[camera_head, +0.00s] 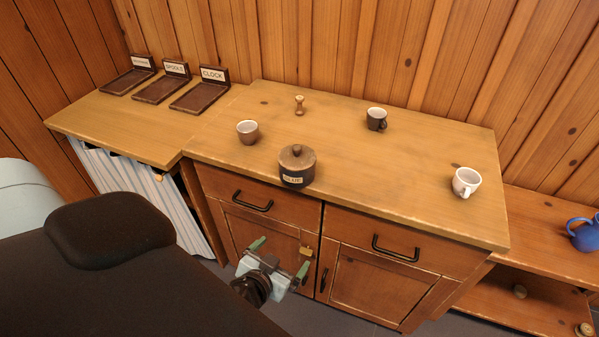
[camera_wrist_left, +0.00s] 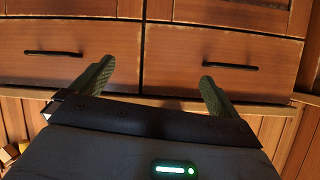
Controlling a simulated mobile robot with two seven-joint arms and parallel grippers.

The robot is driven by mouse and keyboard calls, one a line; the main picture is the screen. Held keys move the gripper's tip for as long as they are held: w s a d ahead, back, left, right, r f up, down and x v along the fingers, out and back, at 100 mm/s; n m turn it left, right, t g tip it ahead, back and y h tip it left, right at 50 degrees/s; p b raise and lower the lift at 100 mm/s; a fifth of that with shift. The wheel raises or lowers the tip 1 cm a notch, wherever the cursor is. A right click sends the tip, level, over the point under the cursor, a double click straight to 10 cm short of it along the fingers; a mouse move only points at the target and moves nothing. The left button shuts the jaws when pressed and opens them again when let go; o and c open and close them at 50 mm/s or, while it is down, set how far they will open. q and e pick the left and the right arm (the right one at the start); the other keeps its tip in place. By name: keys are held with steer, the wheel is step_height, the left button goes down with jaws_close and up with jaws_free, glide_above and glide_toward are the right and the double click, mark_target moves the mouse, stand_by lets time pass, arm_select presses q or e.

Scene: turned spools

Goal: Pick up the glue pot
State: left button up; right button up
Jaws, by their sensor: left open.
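The glue pot (camera_head: 297,168) is a dark round pot with a brown wooden lid and knob and a label reading GLUE. It stands upright near the front edge of the wooden cabinet top (camera_head: 350,135). My left gripper (camera_head: 281,257) is open and empty, below the top's edge and in front of the cabinet doors, lower in the picture than the pot. In the left wrist view its two green fingers (camera_wrist_left: 155,85) are spread apart with the drawer fronts beyond them; the pot does not show there. My right gripper is not in view.
Around the pot stand a brown cup (camera_head: 247,132), a small turned spool (camera_head: 299,105), a dark cup (camera_head: 376,119) and a white cup (camera_head: 466,182). Black drawer handles (camera_head: 253,202) stick out from the front. Labelled trays (camera_head: 200,97) stand back left. A blue jug (camera_head: 584,233) is at right.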

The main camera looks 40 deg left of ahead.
mark_target(292, 175)
arm_select(q)
steer(key=w+a+r+n+t+y, duration=0.1)
steer(key=w+r, duration=0.2)
steer(key=r, duration=0.1)
steer(key=w+a+r+n+t+y, duration=0.1)
steer(key=w+a+r+t, duration=0.1)
steer(key=r, duration=0.3)
steer(key=w+a+r+n+t+y+b, duration=0.1)
steer(key=w+r+y, duration=0.1)
steer(key=w+r, duration=0.2)
steer(key=shift+w+a+r+n, duration=0.25)
steer(key=shift+w+a+n, duration=0.05)
steer(key=shift+x, duration=1)
steer(key=shift+w+a, duration=0.15)
steer(key=shift+w, duration=0.25)
steer(key=p+x, duration=0.1)
steer(key=x, duration=0.3)
steer(key=shift+w+a+p, duration=0.1)
steer(key=shift+w+p, duration=0.15)
steer(key=shift+p, duration=0.05)
steer(key=shift+w+a, duration=0.1)
steer(key=shift+w, duration=0.1)
